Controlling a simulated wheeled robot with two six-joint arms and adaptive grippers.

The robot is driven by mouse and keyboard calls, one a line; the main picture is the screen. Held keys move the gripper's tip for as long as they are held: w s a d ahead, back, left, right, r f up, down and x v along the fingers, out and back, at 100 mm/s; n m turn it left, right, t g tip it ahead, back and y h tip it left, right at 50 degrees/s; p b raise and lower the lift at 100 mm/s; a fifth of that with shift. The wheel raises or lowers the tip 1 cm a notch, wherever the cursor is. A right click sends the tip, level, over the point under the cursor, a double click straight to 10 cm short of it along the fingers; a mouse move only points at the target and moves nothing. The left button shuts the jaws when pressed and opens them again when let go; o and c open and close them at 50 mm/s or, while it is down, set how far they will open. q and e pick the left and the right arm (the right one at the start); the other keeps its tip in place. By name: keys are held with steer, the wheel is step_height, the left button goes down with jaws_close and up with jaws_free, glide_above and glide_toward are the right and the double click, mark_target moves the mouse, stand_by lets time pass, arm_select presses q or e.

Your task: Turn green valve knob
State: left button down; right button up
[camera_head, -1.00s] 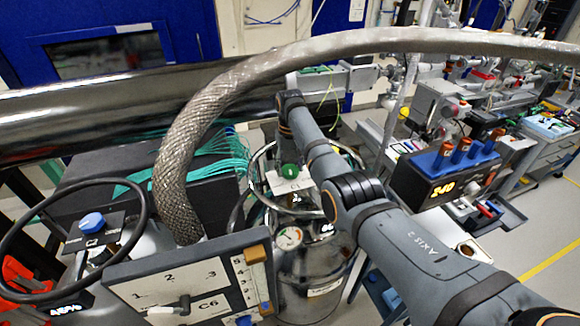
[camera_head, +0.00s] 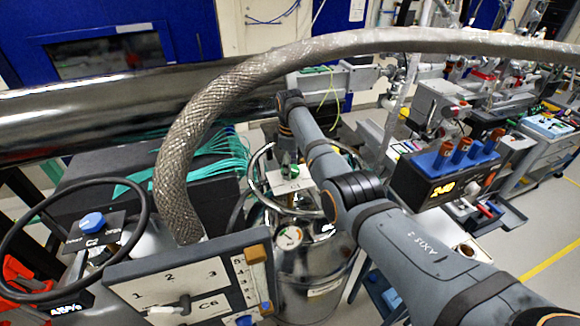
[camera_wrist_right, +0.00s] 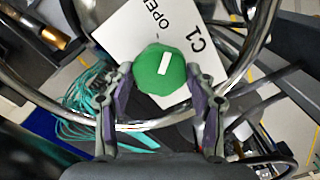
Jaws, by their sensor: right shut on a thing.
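The green valve knob (camera_wrist_right: 158,70) is round, with a white bar mark on its top, and stands over a white plate (camera_wrist_right: 125,40) reading "OPEN" and "C1". In the wrist view the two fingers of my right gripper (camera_wrist_right: 160,76) stand on either side of it, shut on the knob. The white bar lies tilted, its upper end to the right. In the head view the knob (camera_head: 288,171) shows small on top of the steel dewar (camera_head: 310,268), partly covered by my right gripper (camera_head: 289,156). My left gripper is not in view.
A thick braided hose (camera_head: 185,150) arches over my right arm. A metal ring (camera_head: 258,175) surrounds the dewar's top, close to the gripper. A blue knob (camera_head: 92,221) marked C2 and a numbered panel (camera_head: 190,278) stand at left. A gauge (camera_head: 288,238) sits below the plate.

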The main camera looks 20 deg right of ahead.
steer(key=shift+w+r+n, duration=0.1)
steer(key=shift+r+n, duration=0.1)
steer(key=shift+n, duration=1.8)
steer(key=o, duration=1)
steer(key=shift+o, duration=0.8)
steer(key=shift+f, duration=0.1)
step_height(320, 180, up, 12)
steer(key=shift+f, duration=0.1)
